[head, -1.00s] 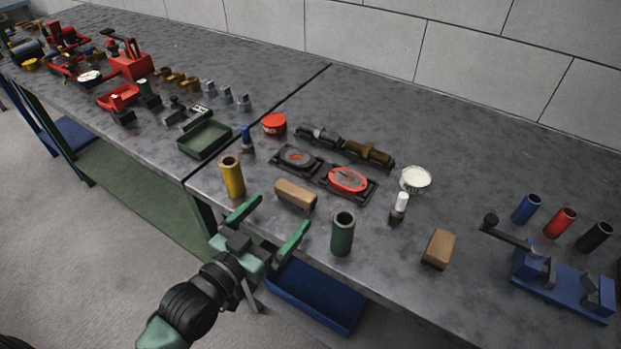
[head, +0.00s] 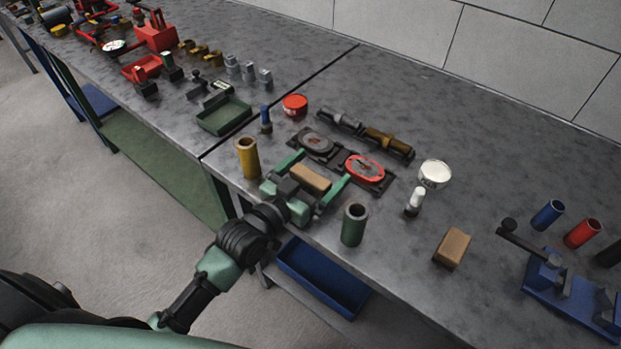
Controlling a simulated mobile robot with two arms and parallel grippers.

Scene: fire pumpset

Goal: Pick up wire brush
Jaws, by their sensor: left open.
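A brown wood-coloured block (head: 310,178), which looks like the wire brush, lies near the front edge of the grey workbench (head: 470,140). I cannot make out bristles on it. My left gripper (head: 325,167) is open, with one green finger on each side of this block. The block lies in the gap in front of the palm, and I cannot tell whether the fingers touch it. A similar brown block (head: 452,248) lies farther right on the bench. My right gripper is not in view.
A yellow cylinder (head: 247,157) stands just left of my left gripper and a green cylinder (head: 354,225) just right of it. Behind are two dark-based round parts, one red-topped (head: 364,169). A white jar (head: 435,173) and a blue vise-like tool (head: 565,285) stand to the right.

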